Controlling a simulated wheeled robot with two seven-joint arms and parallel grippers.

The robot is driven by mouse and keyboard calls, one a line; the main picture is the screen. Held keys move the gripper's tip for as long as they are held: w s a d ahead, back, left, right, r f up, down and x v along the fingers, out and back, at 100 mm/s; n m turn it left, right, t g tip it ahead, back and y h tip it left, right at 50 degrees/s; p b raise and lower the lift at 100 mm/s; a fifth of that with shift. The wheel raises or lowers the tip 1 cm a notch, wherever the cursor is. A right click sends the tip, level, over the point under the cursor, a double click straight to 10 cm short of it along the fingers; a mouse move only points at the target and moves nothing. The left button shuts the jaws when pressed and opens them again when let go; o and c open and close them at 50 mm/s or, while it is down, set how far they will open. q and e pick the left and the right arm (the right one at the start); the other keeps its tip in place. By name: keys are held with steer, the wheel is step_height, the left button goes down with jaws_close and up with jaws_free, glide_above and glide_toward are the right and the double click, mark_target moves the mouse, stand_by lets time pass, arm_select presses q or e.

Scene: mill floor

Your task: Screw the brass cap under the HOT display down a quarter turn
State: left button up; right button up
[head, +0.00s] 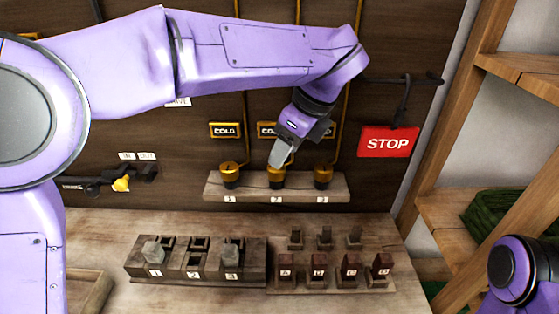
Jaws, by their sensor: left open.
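Three brass caps on dark bases stand in a row on a wooden shelf (340,190): cap 1 (229,169), cap 2 (276,178) and cap 3 (323,172). The display above cap 1 (225,130) reads COLD. The display above cap 2 (266,130) is partly covered by my gripper; its visible letters look like COLD too. The display above cap 3 is mostly hidden behind my gripper, so no HOT reading shows. My left gripper (279,163) points down at cap 2, open, its fingers overlapping the cap's top. I cannot tell whether they touch. My right gripper is out of view.
A red STOP sign (388,142) hangs from a dark rod at the right. Below, a dark block with numbered slots (195,262) and a board with lettered pieces (333,276) lie on the bench (110,232). Wooden shelving (455,210) stands at the right.

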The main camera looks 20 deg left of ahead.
mark_target(276, 171)
arm_select(q)
steer(key=x, duration=0.4)
steer(key=shift+w+a+f, duration=0.15)
steer(key=shift+w+f, duration=0.1)
steer(key=shift+w, duration=0.05)
steer(key=shift+s+a+f, duration=0.1)
steer(key=shift+f, duration=0.1)
steer(key=c, duration=0.8)
steer(key=shift+f+m+t+b, duration=0.35)
steer(key=shift+m+b, duration=0.25)
steer(key=shift+b, duration=0.25)
steer(key=shift+r+m+b, duration=0.1)
steer(key=shift+m+b, duration=0.3)
steer(key=shift+m, duration=0.2)
steer(key=shift+r+m+t, duration=0.15)
steer(key=shift+m+t, duration=0.1)
steer(key=shift+m, duration=0.05)
steer(key=shift+r, duration=0.1)
